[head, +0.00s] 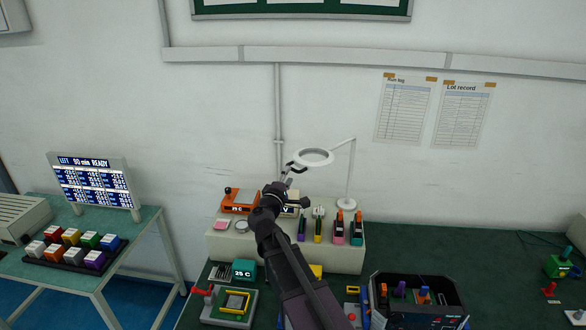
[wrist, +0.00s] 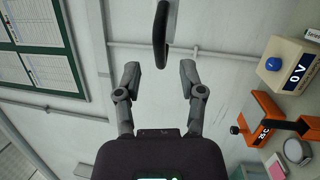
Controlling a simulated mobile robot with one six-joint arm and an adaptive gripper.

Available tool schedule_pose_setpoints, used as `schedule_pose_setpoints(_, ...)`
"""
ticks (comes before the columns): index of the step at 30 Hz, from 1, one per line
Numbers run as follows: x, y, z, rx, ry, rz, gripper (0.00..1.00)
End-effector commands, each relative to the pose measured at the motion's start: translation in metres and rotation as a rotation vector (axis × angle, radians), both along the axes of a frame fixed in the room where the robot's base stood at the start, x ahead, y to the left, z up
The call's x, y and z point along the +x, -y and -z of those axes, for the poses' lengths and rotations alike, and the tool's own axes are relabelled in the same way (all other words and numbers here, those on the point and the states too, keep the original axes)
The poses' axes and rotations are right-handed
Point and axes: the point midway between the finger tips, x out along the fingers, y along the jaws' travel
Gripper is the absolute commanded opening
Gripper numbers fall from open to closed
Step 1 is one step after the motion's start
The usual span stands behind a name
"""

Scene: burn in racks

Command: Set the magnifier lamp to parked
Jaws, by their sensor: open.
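The magnifier lamp has a white ring head (head: 314,157) on a thin jointed white arm and an upright post (head: 349,180), standing at the back right of a beige shelf. A dark curved handle shows at the ring's left side. My gripper (head: 289,172) is just below and left of the ring, close to this handle. In the wrist view my gripper (wrist: 160,76) is open with nothing between its fingers. A dark curved bar (wrist: 161,35), apparently the handle, lies ahead of the gap between the fingertips. I cannot tell whether anything touches. My arm hides part of the shelf.
The beige shelf (head: 225,246) holds an orange device (head: 240,201) and several coloured tools. A side table at left carries coloured blocks and a display (head: 93,181).

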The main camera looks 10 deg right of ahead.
Motion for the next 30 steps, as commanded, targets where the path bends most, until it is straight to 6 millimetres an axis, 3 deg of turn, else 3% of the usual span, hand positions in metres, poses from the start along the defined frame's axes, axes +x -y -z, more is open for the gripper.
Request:
schedule_pose_setpoints(3,0.016,0.009,-0.003,0.001,0.001,0.001,0.51)
schedule_pose_setpoints(9,0.029,0.017,-0.006,0.001,0.000,-0.001,0.51)
schedule_pose_setpoints(22,0.033,0.020,-0.006,0.001,0.000,-0.001,0.51)
schedule_pose_setpoints(23,0.033,0.020,-0.006,0.001,0.000,-0.001,0.45)
schedule_pose_setpoints(27,0.033,0.020,-0.006,0.001,0.000,-0.001,0.04)
schedule_pose_setpoints(30,0.032,0.020,-0.006,0.001,0.000,-0.001,0.00)
